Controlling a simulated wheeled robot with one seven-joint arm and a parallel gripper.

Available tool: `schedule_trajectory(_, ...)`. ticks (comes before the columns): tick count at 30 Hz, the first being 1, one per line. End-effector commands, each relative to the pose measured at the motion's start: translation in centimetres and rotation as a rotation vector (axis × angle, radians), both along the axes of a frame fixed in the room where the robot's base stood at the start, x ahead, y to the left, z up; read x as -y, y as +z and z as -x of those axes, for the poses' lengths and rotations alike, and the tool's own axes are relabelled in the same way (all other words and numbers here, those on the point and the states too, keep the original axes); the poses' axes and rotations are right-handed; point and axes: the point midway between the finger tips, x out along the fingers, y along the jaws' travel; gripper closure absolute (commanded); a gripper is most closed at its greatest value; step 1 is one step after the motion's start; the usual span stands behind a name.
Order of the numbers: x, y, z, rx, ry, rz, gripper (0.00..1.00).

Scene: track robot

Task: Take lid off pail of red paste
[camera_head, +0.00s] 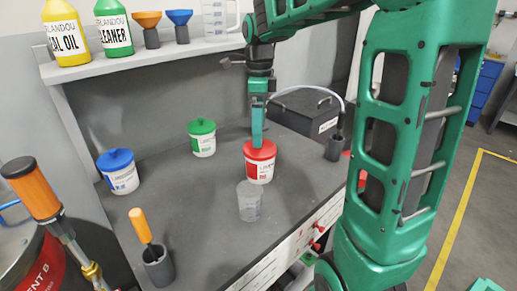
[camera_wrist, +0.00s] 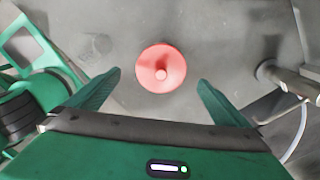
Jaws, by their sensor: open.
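The pail of red paste (camera_head: 259,171) stands upright on the grey bench, white with a printed label. Its red lid (camera_head: 259,150) is on top; in the wrist view the lid (camera_wrist: 161,69) is a red disc with a round knob in the middle. My gripper (camera_head: 258,138) points down just above the lid. In the wrist view my gripper (camera_wrist: 158,85) is open, with one green finger on each side of the lid and clear space between. In the head view I cannot tell whether the fingertips touch the knob.
A clear cup (camera_head: 249,203) stands just in front of the red pail. A green-lidded pail (camera_head: 202,138) and a blue-lidded pail (camera_head: 119,172) stand to the left. A dark box (camera_head: 305,111) is behind right, beside a grey holder (camera_head: 334,148). An orange-handled tool (camera_head: 142,226) stands front left.

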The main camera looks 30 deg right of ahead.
Motion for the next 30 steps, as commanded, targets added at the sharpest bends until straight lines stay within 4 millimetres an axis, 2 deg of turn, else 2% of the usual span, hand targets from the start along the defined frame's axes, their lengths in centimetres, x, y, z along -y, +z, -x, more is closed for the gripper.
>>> schedule_trajectory(4, 0.0, -1.1, -0.2, -0.002, 0.0, 0.0, 0.0)
schedule_trajectory(12, -0.1, -4.7, -0.6, -0.004, -0.001, 0.0, 0.0)
schedule_trajectory(22, -0.1, -5.3, -0.6, -0.001, 0.0, -0.001, 0.0)
schedule_trajectory(23, -0.1, -5.3, -0.6, -0.001, 0.0, -0.001, 0.05)
schedule_trajectory(27, -0.1, -5.3, -0.6, 0.0, 0.0, 0.0, 0.38)
schedule_trajectory(28, -0.1, -5.3, -0.6, 0.0, 0.0, 0.0, 0.43)
schedule_trajectory(30, -0.1, -5.3, -0.6, 0.0, 0.0, 0.0, 0.44)
